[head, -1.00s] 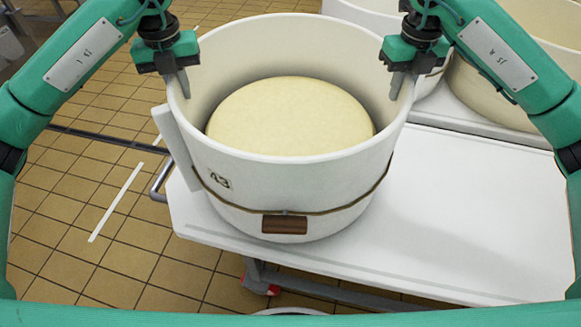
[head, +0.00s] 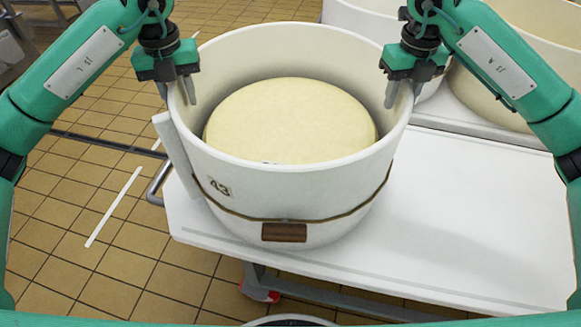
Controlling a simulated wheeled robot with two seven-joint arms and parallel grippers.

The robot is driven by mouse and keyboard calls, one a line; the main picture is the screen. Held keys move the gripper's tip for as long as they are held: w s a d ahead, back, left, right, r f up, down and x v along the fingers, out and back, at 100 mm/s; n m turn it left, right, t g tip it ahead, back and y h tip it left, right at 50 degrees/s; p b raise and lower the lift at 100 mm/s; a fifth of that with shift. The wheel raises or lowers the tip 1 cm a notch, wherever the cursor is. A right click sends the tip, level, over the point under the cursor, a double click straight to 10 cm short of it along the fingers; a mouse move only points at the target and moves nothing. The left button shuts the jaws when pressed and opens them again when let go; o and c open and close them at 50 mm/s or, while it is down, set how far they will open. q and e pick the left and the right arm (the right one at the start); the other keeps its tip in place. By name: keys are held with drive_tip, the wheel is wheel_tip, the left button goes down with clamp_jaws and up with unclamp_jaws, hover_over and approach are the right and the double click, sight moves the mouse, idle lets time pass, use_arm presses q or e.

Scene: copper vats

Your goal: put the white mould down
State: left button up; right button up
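The white mould (head: 290,190) is a large round tub marked 43, with a cord and a brown block around its lower wall. It stands upright on the white table (head: 480,210) and holds a pale yellow cheese (head: 290,122). My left gripper (head: 177,94) is open at the mould's left rim, one finger inside the wall and one outside. My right gripper (head: 403,96) is open at the right rim, also with its fingers on either side of the wall. I cannot tell whether any finger touches the wall.
More white tubs (head: 482,90) stand behind and to the right. The table is clear to the right of the mould. Brown floor tiles (head: 110,230) lie to the left, past the table edge and a grey rail (head: 155,185).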

use_arm(q)
wheel_tip(320, 180, up, 12)
drive_tip(key=shift+f, duration=0.1)
use_arm(e)
drive_tip(key=shift+r, duration=6)
